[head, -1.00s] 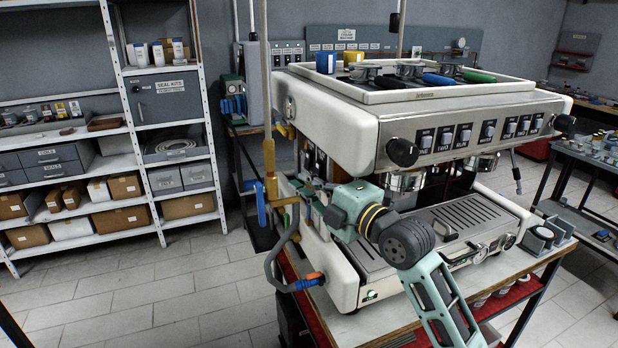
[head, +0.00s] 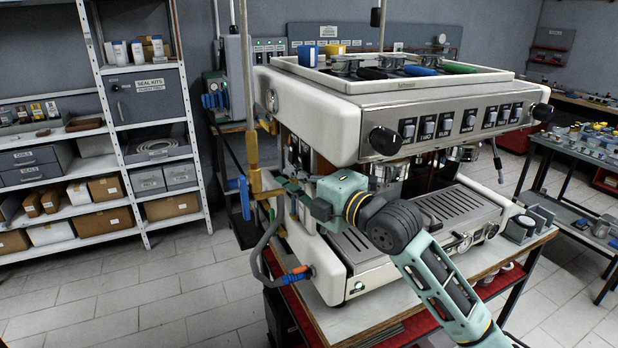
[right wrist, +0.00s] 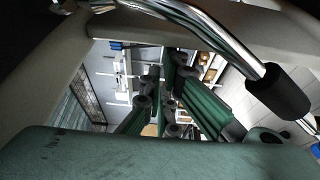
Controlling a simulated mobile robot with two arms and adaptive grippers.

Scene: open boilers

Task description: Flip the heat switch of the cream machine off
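The cream machine (head: 320,112) is a white espresso machine on a table in the head view's middle. A row of dark rocker switches (head: 445,124) with small labels runs along its upper front; I cannot read which one is heat. A small green-lit part (head: 358,288) is at its lower front left corner. My right gripper (head: 292,188) points left beside the machine's left side, below the upper body, clear of the switch row. In the right wrist view the right gripper's fingers (right wrist: 165,78) are apart with nothing seen between them. My left gripper is out of view.
A brass pipe with a blue-handled valve (head: 246,190) stands close to my right gripper. A grey hose (head: 262,255) loops to the machine's lower left. Black knobs (head: 385,140) jut from the front. Shelves (head: 140,140) stand left; open floor lies between.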

